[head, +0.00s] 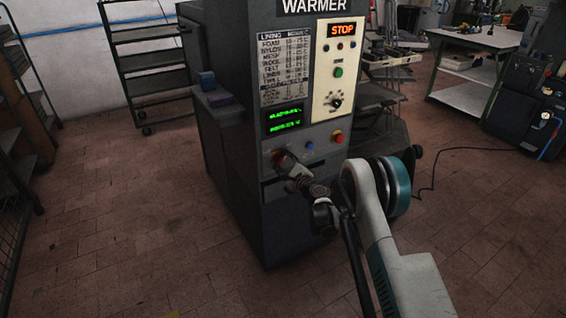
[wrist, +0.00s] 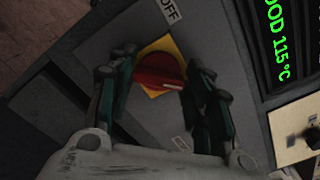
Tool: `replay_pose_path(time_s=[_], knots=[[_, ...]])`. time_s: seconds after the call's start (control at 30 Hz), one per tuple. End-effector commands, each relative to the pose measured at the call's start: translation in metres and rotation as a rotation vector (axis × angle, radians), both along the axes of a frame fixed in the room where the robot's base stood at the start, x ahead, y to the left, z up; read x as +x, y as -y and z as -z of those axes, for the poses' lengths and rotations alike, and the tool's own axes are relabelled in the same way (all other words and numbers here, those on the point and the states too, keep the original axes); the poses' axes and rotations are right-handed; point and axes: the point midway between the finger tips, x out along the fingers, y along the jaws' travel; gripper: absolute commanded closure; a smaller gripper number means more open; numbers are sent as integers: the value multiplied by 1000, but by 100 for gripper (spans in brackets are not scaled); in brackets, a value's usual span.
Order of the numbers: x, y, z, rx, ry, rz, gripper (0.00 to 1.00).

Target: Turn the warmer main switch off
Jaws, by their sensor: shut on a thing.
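The warmer (head: 235,150) is a dark cabinet with a control panel on its front. Its main switch (wrist: 160,70) is a red rotary knob on a yellow plate, seen in the wrist view. A white OFF label (wrist: 169,11) is above it, and a smaller label (wrist: 181,143) is below it, too blurred to read. My gripper (wrist: 163,73) has one finger on each side of the knob and is shut on it. In the head view my gripper (head: 287,165) is against the lower panel and hides most of the switch.
A red button (head: 337,136) and a blue button (head: 310,145) are on the panel right of my gripper. The green display (head: 284,121) is lit above, and a sign reads STOP (head: 341,30). Open floor (head: 130,220) lies to the left.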

Motion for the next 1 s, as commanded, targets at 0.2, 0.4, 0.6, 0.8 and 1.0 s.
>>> replay_pose_path(time_s=[0.2, 0.4, 0.6, 0.8, 1.0], knots=[[0, -1, 0, -45, 30, -1, 78], [-1, -1, 1, -149, 101, -1, 78], [-1, -1, 2, -289, 195, -2, 78], [-1, -2, 3, -427, 288, -2, 78], [-1, -2, 4, -537, 363, -2, 78]])
